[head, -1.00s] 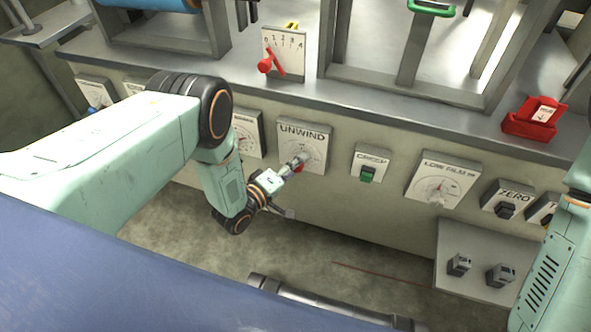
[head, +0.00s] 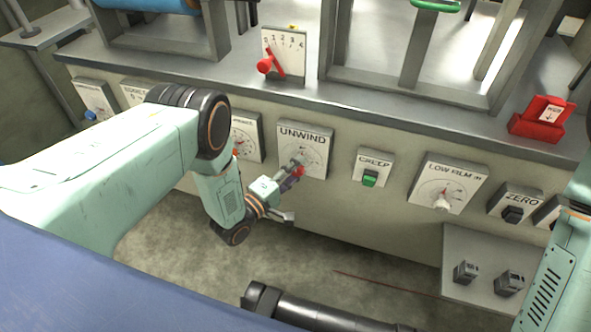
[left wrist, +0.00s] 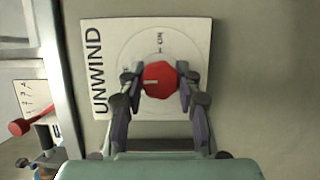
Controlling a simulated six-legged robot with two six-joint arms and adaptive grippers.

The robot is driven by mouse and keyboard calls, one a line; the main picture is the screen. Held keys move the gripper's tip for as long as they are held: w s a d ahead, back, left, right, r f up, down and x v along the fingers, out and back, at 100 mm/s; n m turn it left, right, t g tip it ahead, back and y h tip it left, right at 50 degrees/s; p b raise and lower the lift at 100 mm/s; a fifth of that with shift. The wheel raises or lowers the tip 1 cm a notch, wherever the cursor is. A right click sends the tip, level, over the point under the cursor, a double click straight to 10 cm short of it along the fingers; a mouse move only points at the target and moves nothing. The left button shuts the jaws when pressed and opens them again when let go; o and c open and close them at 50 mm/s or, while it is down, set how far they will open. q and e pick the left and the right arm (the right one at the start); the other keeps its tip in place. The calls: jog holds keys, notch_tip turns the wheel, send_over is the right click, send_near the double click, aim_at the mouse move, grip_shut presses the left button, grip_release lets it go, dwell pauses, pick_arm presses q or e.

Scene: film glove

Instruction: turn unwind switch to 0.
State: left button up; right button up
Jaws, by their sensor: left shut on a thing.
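The unwind switch is a red knob (left wrist: 158,80) on a white plate (head: 305,138) marked UNWIND, on the front of the machine. In the left wrist view the plate (left wrist: 196,40) appears turned on its side, with a dial ring and marks around the knob. A pale pointer line on the knob points to the left in that view. My left gripper (left wrist: 160,82) has a finger on each side of the knob and is shut on it. In the head view my left gripper (head: 296,172) covers most of the knob. My right gripper is out of view.
Right of the plate are the CREEP switch (head: 370,178), the LOW FILM dial (head: 445,192) and the ZERO switch (head: 514,212). A red lever on a scale plate (head: 283,55) stands above. A grey shelf (head: 462,243) juts out at lower right.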

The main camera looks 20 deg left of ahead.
pick_arm(q)
jog(key=o, duration=1.2)
jog(key=v, duration=1.2)
